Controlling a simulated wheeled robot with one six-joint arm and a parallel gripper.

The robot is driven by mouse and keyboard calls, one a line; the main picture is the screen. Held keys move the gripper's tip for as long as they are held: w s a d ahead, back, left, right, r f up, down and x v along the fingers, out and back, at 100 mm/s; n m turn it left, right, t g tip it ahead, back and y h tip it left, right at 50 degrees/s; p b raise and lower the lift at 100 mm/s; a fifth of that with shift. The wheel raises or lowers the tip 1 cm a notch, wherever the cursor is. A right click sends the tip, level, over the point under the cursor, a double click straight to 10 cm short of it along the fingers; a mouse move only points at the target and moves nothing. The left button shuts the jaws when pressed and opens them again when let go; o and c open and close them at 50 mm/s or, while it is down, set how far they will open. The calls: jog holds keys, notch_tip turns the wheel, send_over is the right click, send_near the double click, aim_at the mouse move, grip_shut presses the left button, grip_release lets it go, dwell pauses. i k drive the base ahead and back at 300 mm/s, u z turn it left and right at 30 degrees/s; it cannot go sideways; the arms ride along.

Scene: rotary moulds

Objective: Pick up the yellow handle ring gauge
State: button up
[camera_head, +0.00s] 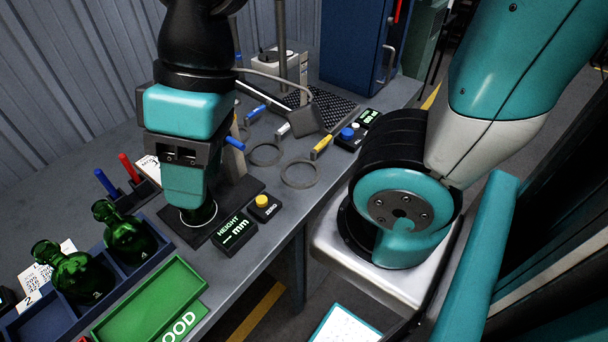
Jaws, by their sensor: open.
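The yellow handle ring gauge lies flat on the grey table. Its yellow handle (322,146) points up and right from its thin grey ring (284,182). My gripper (190,205) is left of it, pointing down over the dark base of the height station. The gripper is open, and its near teal finger hides the far one. A ring gauge with a white handle (283,129) lies left of the yellow one.
A height display (235,232) and a yellow-button box (264,207) stand near the table's front edge. Green bottles (124,230) stand in a blue crate at left, beside an empty green tray (150,304). Another button box (352,135) is right of the yellow handle.

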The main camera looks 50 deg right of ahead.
aim_at(313, 154)
jog(key=k, duration=1.2)
jog(key=z, duration=0.85)
jog(key=i, duration=1.1)
jog(key=u, duration=0.2)
